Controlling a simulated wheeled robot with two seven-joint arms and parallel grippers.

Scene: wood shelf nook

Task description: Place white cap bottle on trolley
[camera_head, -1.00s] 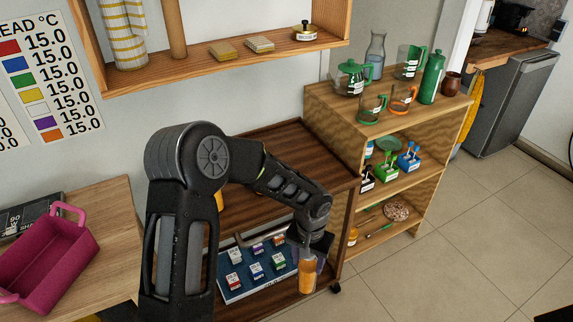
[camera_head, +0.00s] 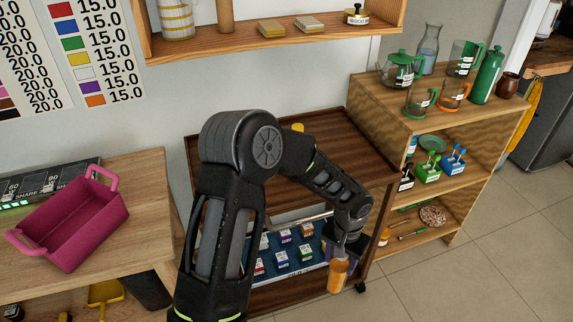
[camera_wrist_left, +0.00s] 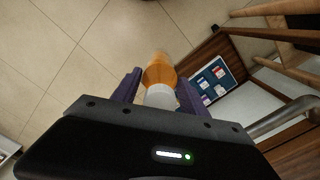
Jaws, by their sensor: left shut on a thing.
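My left gripper (camera_head: 343,254) is shut on an orange bottle (camera_head: 338,275), which hangs below it just outside the front right corner of the trolley. In the left wrist view the bottle's white cap (camera_wrist_left: 160,96) sits between the two purple fingers, and its orange body (camera_wrist_left: 160,72) points away over the floor. The trolley (camera_head: 335,150) is dark wood with a top board and a lower shelf. A yellow thing (camera_head: 298,127) shows on its top, partly hidden by my arm. My right gripper is not in view.
Several small labelled boxes on a blue board (camera_wrist_left: 222,80) fill the lower shelf. A metal handle (camera_wrist_left: 285,117) runs along the trolley. A wooden shelf unit (camera_head: 440,115) with jugs stands at its right. A pink basket (camera_head: 70,245) sits on the left table.

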